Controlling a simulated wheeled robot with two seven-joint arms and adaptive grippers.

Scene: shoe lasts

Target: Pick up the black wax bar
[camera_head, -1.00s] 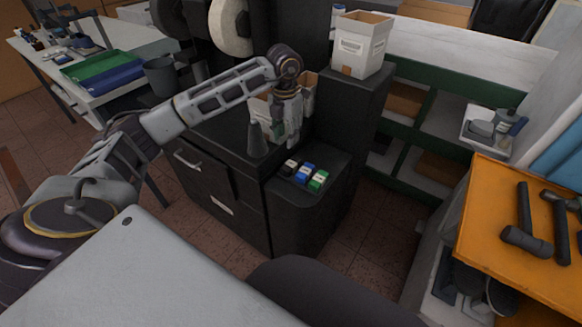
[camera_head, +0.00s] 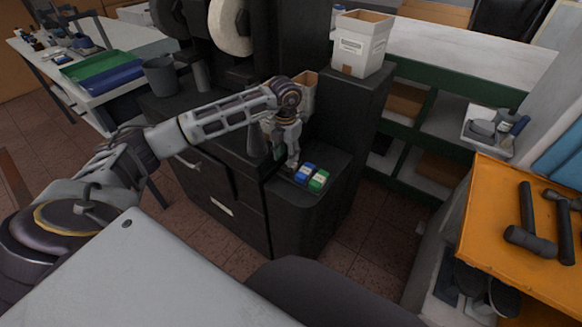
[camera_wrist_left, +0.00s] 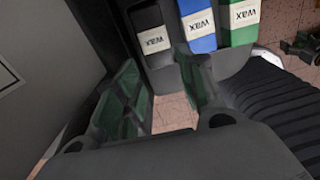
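The black wax bar (camera_wrist_left: 150,20), with a white "WAX" label, shows in the left wrist view just beyond the fingertips of my left gripper (camera_wrist_left: 158,60). The fingers are apart with nothing between them. In the head view my left gripper (camera_head: 291,165) points down over the black bar's place on the dark cabinet's low shelf and mostly hides that bar. A blue wax bar (camera_head: 305,172) and a green wax bar (camera_head: 319,180) lie in a row to its right. My right gripper is not in view.
A dark cone-shaped thing (camera_head: 254,142) stands just left of my gripper. A white box (camera_head: 361,45) stands on the higher ledge behind. The dark cabinet (camera_head: 290,225) has a free shelf edge in front of the bars. An orange table (camera_head: 500,215) with hammers is at right.

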